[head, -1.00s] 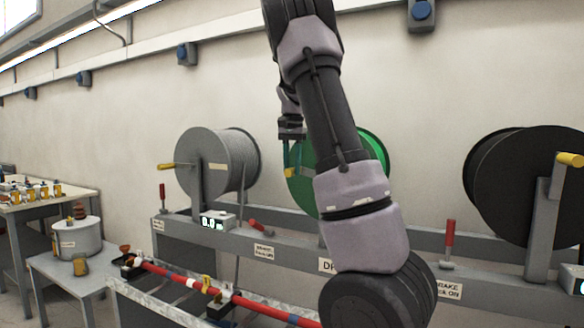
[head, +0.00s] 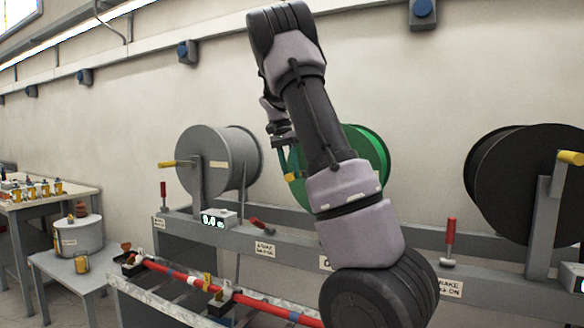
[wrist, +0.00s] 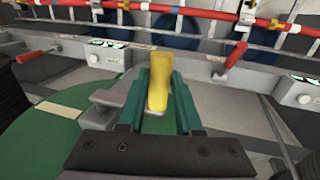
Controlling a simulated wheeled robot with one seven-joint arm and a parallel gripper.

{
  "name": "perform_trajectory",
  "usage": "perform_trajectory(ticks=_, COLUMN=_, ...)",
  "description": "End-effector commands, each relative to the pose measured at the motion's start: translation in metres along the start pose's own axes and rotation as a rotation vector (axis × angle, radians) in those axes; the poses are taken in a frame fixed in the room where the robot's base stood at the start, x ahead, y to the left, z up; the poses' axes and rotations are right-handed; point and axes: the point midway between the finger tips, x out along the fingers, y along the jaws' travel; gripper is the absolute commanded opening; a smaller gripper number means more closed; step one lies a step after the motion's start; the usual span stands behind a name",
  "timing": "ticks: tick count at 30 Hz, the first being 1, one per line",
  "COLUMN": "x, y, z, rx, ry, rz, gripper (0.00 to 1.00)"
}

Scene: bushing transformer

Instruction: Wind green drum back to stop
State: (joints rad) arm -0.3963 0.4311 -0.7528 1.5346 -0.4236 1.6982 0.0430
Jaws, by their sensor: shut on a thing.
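The green drum (head: 372,160) stands on the rack in the middle, partly hidden behind my arm. In the wrist view its green face (wrist: 42,140) fills the lower left, with a pale strip on it. My gripper (wrist: 160,92) has its teal fingers closed around the yellow crank handle (wrist: 160,65). In the head view my gripper (head: 288,160) is at the left edge of the drum, and a bit of the yellow handle (head: 292,176) shows there. A small display box (wrist: 106,55) sits on the rail beyond the handle.
A grey drum (head: 215,160) stands to the left and a black drum (head: 515,185) to the right, each with a yellow handle. Red brake levers (head: 450,235) rise from the rail. A red pole (head: 180,274) lies along the front frame. A side table (head: 70,268) carries a grey pot.

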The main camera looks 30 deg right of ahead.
Motion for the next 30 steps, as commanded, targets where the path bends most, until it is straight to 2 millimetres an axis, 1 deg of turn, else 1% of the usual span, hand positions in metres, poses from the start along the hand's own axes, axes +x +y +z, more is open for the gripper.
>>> perform_trajectory(ticks=1, x=0.005, y=-0.003, z=0.000, rx=-0.001, ry=-0.003, rz=0.040, gripper=0.00)
perform_trajectory(ticks=9, x=0.021, y=-0.007, z=0.000, rx=-0.001, ry=-0.003, rz=0.212, gripper=0.00)
perform_trajectory(ticks=18, x=0.030, y=-0.008, z=0.001, rx=-0.002, ry=-0.004, rz=0.210, gripper=0.00)
perform_trajectory(ticks=30, x=0.032, y=-0.009, z=0.002, rx=-0.004, ry=-0.003, rz=0.208, gripper=0.00)
